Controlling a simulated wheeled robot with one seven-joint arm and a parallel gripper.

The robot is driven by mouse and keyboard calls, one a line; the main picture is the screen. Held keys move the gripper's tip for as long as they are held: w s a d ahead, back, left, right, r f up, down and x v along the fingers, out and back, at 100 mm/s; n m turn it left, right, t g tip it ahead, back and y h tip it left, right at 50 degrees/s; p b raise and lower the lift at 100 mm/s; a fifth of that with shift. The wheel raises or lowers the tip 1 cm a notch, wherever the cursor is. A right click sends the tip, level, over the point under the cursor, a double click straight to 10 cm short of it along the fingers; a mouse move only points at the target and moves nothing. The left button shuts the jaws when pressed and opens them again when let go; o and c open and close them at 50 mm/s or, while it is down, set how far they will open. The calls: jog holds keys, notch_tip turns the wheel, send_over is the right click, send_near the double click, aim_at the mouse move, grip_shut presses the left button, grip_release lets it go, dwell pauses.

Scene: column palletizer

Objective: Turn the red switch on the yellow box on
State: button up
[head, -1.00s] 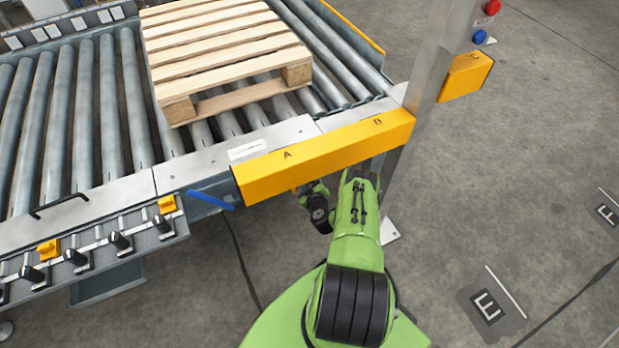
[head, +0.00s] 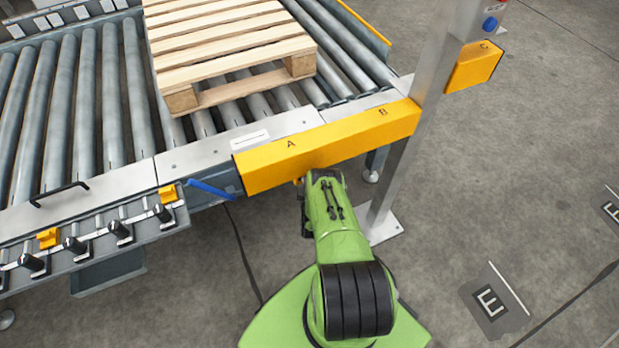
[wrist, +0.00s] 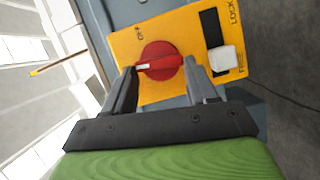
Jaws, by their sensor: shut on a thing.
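The yellow box (wrist: 190,33) shows in the wrist view, with a round red switch (wrist: 160,56) on its face. A pale mark on the switch lies roughly across the picture, between the two fingers. My gripper (wrist: 161,72) is closed around the switch, one finger on each side of it. The box face carries lettering at the upper left that looks like "OFF", and "LOCK" and "FREE" at the right beside a white slider (wrist: 222,59) in a black slot. In the head view my green arm hides the gripper, and the red switch cannot be seen.
A yellow beam (head: 330,147) marked A and B runs just above my arm, along the roller conveyor's edge. A metal post (head: 418,120) stands to the right. A wooden pallet (head: 225,45) lies on the rollers. A blue lever (head: 212,190) is at the left. Floor at right is open.

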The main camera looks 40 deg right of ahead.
jog(key=shift+f+n+b, duration=0.15)
jog(key=shift+n+b, duration=0.2)
jog(key=shift+n, duration=0.25)
jog(key=shift+d, duration=0.1)
jog(key=o, duration=1.1)
jog(key=shift+c, duration=0.2)
